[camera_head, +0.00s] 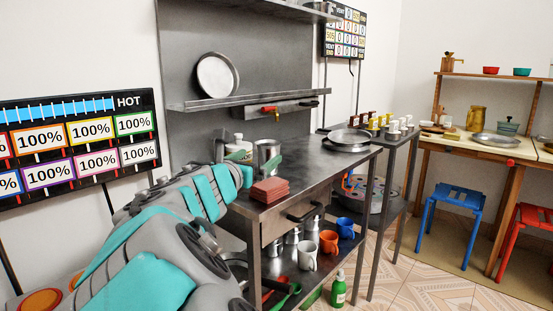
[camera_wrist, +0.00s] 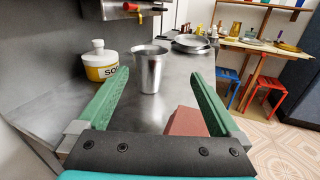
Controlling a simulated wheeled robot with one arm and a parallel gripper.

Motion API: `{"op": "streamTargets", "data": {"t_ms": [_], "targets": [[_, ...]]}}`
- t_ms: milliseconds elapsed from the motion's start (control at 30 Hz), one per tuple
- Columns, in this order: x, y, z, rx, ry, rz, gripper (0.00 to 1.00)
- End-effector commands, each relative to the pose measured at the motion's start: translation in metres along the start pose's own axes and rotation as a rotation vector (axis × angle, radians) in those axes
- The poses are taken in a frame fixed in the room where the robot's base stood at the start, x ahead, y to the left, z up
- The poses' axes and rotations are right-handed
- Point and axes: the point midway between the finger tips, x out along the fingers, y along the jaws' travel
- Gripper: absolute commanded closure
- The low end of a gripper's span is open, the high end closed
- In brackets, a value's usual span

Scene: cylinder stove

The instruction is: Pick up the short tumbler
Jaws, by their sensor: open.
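The short tumbler is a plain metal cup (camera_wrist: 149,70) standing upright on the metal counter (camera_wrist: 182,78). It also shows in the head view (camera_head: 267,156), partly behind my arm and gripper. My gripper (camera_wrist: 158,85) is open, with its two green fingers spread wide. In the wrist view the tumbler appears between the fingertips, a little beyond them. The fingers do not appear to touch it. In the head view my gripper (camera_head: 262,168) is low over the counter, and one green finger shows beside the tumbler.
A white and yellow pot (camera_wrist: 100,62) stands left of the tumbler. Stacked metal pans (camera_head: 350,138) stand farther along.

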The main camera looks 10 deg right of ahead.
Motion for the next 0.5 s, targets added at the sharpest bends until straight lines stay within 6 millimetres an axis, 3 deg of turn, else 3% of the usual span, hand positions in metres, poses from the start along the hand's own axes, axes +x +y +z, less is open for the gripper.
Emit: {"op": "streamTargets", "data": {"t_ms": [100, 500], "targets": [[-0.002, 0.021, 0.001, -0.043, -0.012, 0.045, 0.0], [0.056, 0.022, 0.0, -0.044, -0.013, 0.043, 0.0]]}}
